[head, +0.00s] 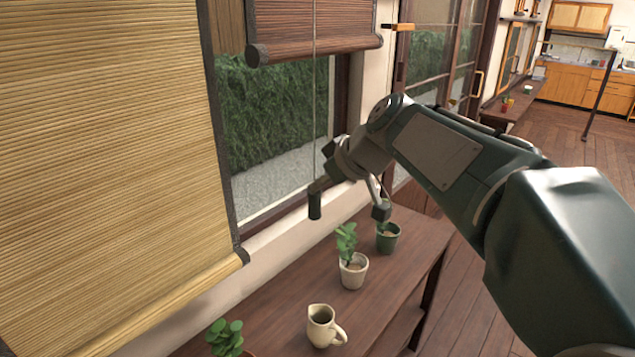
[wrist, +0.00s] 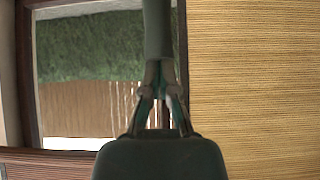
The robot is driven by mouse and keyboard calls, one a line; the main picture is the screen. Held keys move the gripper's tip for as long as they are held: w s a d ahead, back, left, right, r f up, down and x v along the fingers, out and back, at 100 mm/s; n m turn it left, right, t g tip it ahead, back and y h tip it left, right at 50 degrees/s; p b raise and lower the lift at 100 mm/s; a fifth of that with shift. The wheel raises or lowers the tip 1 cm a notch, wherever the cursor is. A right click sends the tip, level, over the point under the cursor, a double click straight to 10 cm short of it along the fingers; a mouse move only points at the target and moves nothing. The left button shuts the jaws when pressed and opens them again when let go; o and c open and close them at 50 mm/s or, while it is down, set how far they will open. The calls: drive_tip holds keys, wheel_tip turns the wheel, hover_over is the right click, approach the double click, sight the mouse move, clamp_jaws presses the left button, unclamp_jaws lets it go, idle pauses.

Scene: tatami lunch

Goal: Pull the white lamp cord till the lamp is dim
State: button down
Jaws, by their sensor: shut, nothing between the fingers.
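A thin pale cord (head: 314,95) hangs straight down from the top edge of the head view, in front of the dark rolled blind and the window. I cannot tell whether it is the lamp cord. Its lower part meets the outline of my gripper (head: 314,211), and I cannot tell whether they touch. The wrist view, which is upside down, shows the shut fingers (wrist: 158,30) and no clear cord. No lamp is in view.
A straw blind (head: 100,160) fills the left, and a dark blind (head: 315,35) hangs over the window. On the wooden bench (head: 280,325) stand a jug (head: 320,328), a white-potted plant (head: 352,272), a green-potted plant (head: 388,240) and another plant (head: 225,338). Open floor lies right.

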drive_tip(key=v, duration=1.1)
drive_tip(key=shift+r, duration=0.3)
drive_tip(key=shift+s+d, duration=0.1)
drive_tip(key=shift+s, duration=0.1)
idle(0.9)
